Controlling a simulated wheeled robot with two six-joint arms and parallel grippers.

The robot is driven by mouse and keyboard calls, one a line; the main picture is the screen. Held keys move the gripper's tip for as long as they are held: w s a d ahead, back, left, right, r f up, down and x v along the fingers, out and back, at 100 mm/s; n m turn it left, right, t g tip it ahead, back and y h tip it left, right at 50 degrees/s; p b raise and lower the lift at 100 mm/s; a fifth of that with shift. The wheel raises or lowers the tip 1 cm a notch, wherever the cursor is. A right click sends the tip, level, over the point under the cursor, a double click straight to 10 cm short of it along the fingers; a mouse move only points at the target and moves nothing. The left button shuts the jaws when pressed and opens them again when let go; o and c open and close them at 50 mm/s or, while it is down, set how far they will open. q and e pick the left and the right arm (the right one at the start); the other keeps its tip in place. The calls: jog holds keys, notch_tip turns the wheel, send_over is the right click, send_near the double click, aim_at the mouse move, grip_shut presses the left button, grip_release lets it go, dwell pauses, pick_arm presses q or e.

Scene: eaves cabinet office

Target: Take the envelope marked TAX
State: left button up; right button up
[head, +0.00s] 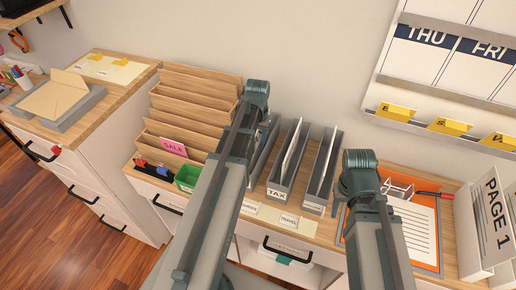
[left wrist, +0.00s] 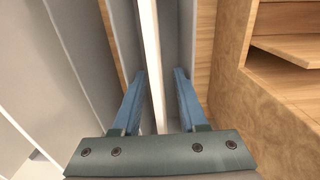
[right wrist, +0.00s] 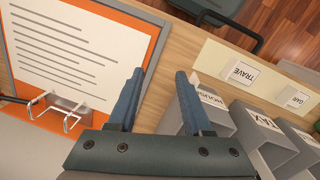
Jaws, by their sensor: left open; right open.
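Grey upright file holders stand on the counter. The one labelled TAX (head: 277,192) holds a pale upright envelope (head: 292,148); its label also shows in the right wrist view (right wrist: 266,119). My left gripper (head: 258,95) is over the holder to the left of TAX, beside the wooden sorter; my arm partly hides that holder. In the left wrist view my left gripper (left wrist: 160,75) is open, fingers on either side of a white upright edge (left wrist: 151,50). Its marking is not visible there. My right gripper (right wrist: 160,85) is open and empty near the HOUSE holder (right wrist: 226,118) and the orange-edged sheet.
The wooden sorter (head: 200,88) with a pink SALE card (head: 173,147) stands left. An orange board (right wrist: 25,60) with a printed page lies right. TRAVEL (head: 289,219) is on a label strip at the counter's front. A PAGE 1 stand (head: 497,218) is far right.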

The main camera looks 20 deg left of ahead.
pick_arm(q)
notch_tip(320, 180, down, 2)
jog(key=shift+f+b, duration=0.25)
jog(key=shift+b, duration=0.45)
jog(key=shift+r, duration=0.1)
grip_shut()
